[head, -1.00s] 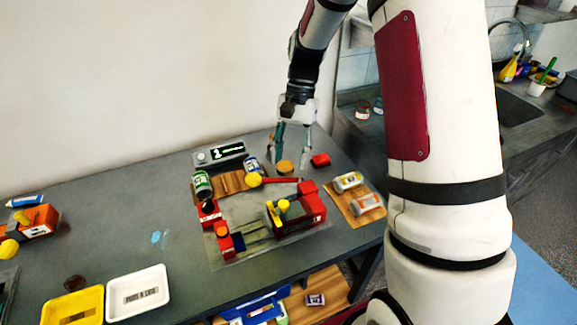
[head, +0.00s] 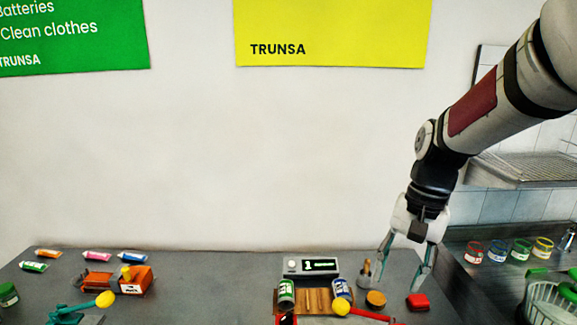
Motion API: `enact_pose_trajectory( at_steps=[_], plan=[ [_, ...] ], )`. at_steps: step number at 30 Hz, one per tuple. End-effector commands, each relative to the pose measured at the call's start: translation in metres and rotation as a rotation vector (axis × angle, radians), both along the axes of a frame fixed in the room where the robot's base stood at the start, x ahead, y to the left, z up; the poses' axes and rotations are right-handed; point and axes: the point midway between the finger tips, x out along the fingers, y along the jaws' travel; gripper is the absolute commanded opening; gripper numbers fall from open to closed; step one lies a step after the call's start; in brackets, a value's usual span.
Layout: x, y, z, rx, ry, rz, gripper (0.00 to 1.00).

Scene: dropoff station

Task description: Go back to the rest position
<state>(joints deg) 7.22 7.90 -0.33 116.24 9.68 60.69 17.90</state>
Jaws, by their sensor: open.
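My gripper (head: 402,276) hangs from my arm at the right of the head view. Its two teal fingers are spread and nothing shows between them in its grip. Whether the fingertips touch anything I cannot tell.
A scale-like device with a display (head: 311,266) stands behind a wooden board (head: 316,300) with a green can (head: 286,292) and a blue-white can (head: 342,289). An orange toolbox-like item (head: 135,281) and several tubes lie at left. Jars (head: 497,250) stand at right.

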Motion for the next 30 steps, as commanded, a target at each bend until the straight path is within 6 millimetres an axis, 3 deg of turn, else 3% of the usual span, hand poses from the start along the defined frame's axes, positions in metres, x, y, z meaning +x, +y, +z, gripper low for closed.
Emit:
enact_pose_trajectory(
  at_steps=[3,12,21,30],
  plan=[
    [-0.025,0.006,0.030,-0.034,-0.096,0.080,0.44],
    [-0.089,0.014,0.077,-0.127,-0.319,0.271,0.44],
    [-0.146,0.017,0.093,-0.227,-0.512,0.435,0.44],
    [-0.164,0.016,0.093,-0.267,-0.578,0.492,0.44]
  ],
)
